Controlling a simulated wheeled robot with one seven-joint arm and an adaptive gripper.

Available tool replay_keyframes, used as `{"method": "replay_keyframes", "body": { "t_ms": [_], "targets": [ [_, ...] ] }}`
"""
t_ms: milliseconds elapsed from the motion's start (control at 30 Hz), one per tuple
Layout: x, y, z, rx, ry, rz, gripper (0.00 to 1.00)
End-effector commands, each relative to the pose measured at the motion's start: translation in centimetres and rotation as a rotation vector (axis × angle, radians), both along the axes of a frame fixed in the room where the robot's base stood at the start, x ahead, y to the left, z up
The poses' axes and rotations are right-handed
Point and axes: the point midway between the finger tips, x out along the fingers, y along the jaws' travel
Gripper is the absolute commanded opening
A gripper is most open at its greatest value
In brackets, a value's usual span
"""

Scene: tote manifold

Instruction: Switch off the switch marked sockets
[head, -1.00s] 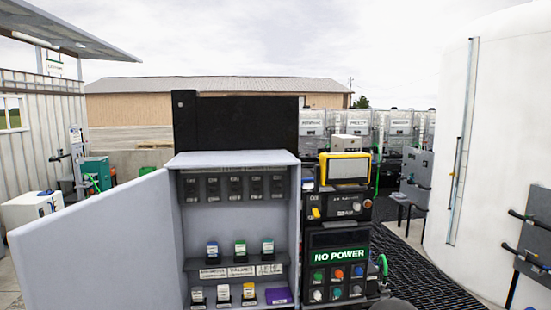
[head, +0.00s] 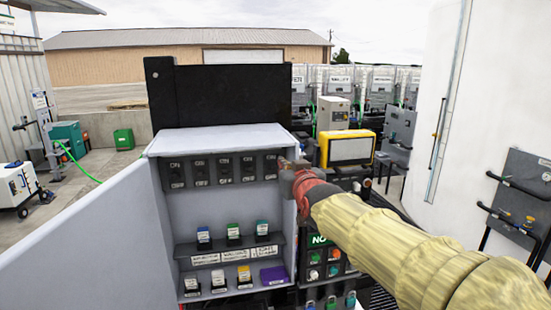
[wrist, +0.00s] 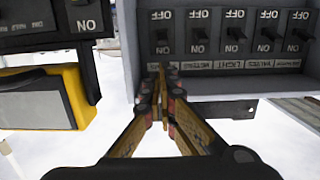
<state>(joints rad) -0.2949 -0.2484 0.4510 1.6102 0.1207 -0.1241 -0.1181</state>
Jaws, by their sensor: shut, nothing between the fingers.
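A row of several black switches (head: 223,170) runs along the top inside the open grey cabinet. In the wrist view the switches (wrist: 235,33) appear upside down, with OFF and ON markings. Their labels (wrist: 230,65) include what looks like METERS, LIGHT and VALVES. I cannot make out a sockets label; the label by the leftmost switch (wrist: 163,35) there is hidden behind my fingertips. My gripper (head: 290,165) is shut and empty at the cabinet's upper right edge. Its fingertips (wrist: 163,72) show just below that leftmost switch; contact cannot be told.
The cabinet door (head: 90,235) stands open to the left. Lower shelves hold several small coloured-top items (head: 233,232) and a purple block (head: 274,275). A yellow-framed screen unit (head: 348,149) and a panel of buttons stand close on the right. A white tank (head: 435,60) is further right.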

Motion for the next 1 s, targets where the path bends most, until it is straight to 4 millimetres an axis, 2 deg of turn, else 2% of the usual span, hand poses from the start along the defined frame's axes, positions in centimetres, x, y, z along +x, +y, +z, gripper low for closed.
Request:
{"method": "replay_keyframes", "body": {
  "t_ms": [267, 700, 1000],
  "targets": [
    [0.6, 0.2, 0.0, -0.001, 0.002, 0.000, 0.00],
    [7.0, 2.0, -0.8, -0.001, 0.003, 0.000, 0.00],
    [9.3, 2.7, -1.1, -0.001, 0.002, 0.000, 0.00]
  ]
}}
